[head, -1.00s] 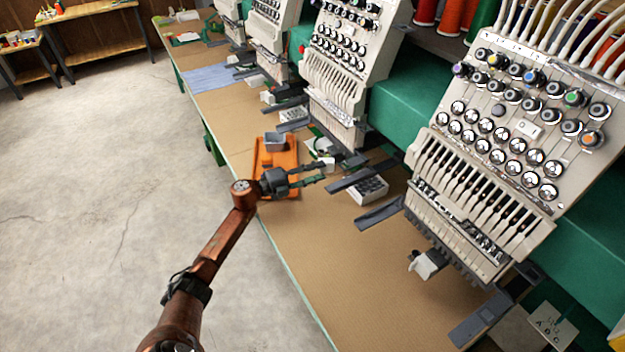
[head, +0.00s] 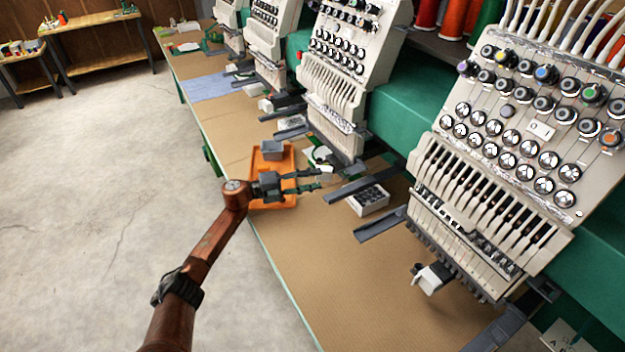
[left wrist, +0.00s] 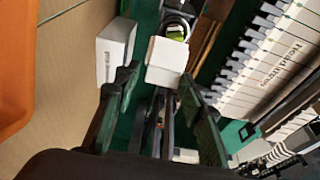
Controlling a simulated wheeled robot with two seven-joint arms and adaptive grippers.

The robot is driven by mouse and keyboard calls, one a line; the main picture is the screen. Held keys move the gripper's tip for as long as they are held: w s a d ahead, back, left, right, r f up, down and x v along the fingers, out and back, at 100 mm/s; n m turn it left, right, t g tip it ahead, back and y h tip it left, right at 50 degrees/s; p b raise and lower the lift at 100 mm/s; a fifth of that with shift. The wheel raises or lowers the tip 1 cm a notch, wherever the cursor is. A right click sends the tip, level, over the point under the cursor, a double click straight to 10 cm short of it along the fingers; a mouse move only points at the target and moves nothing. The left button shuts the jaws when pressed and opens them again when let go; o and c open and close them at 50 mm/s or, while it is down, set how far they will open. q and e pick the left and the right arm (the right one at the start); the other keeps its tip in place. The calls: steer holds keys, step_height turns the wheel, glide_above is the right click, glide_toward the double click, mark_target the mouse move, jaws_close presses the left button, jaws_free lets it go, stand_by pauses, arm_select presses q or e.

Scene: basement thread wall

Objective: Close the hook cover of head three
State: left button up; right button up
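My left gripper (head: 318,179) is open and empty. It is over the table just in front of the lower end of the second-nearest embroidery head (head: 332,92). A white cover piece (head: 323,171) shows just beyond its fingertips, low under that head. In the left wrist view, the open green fingers (left wrist: 160,98) frame a small white block-like cover (left wrist: 167,54), with a round hook part holding something yellow-green (left wrist: 177,31) behind it. No contact is visible. Whether this is head three's cover I cannot tell. My right gripper is not in view.
An orange tray (head: 285,187) with a grey bin (head: 272,149) is beside my left gripper. A white box of dark parts (head: 369,200) and grey arms (head: 354,188) are to its right. The nearest head (head: 510,150) has a white cover (head: 432,278) below. The front table is clear.

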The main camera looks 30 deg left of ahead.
arm_select(q)
steer(key=v, duration=1.2)
steer(key=shift+c, duration=0.5)
